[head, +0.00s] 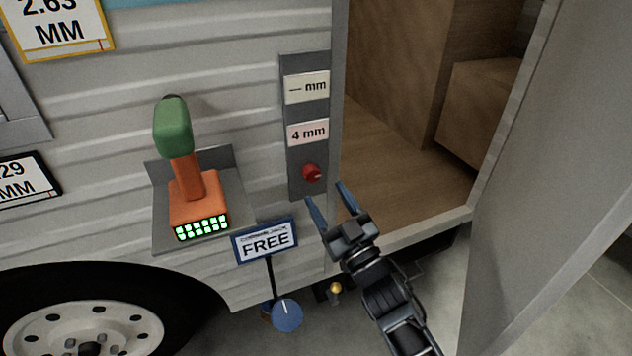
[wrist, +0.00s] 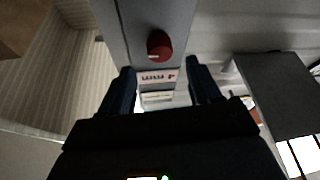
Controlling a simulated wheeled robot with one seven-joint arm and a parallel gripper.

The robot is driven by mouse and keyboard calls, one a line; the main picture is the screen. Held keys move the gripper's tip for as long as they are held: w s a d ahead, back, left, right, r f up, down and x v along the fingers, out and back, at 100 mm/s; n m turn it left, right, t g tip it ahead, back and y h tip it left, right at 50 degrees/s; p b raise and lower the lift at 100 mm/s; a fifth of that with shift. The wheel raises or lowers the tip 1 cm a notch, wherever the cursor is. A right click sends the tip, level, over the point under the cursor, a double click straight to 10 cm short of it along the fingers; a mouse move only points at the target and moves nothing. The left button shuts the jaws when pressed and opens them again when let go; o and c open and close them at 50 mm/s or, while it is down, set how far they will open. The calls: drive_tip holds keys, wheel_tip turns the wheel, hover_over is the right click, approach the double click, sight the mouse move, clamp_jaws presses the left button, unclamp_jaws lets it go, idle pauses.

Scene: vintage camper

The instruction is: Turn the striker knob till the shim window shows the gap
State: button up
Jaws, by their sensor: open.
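The red striker knob (head: 312,173) sits low on a grey upright plate (head: 309,190) at the left edge of the camper doorway. Above it, the shim window (head: 308,132) reads "4 mm". The window above that (head: 306,87) reads "— mm". My gripper (head: 328,193) is open and empty, just below and right of the knob in the head view, apart from it. In the wrist view the knob (wrist: 159,45) shows beyond the fingertips, with a pale mark on it. The "4 mm" window appears upside down between the fingers (wrist: 160,75).
An orange and green tool (head: 187,185) stands on a grey shelf (head: 240,205) to the left. A "FREE" sign (head: 265,241) and a blue knob (head: 287,315) are below. The open door (head: 565,180) stands at right. A "2.63 MM" sign (head: 60,28) is at upper left.

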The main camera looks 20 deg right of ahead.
sight(314, 176)
drive_tip(key=shift+b+x, duration=0.3)
drive_tip(key=shift+x, duration=2.3)
drive_tip(key=shift+c, duration=0.4)
drive_tip(key=shift+s, duration=0.1)
drive_tip(key=c, duration=1)
drive_tip(key=shift+o, duration=0.2)
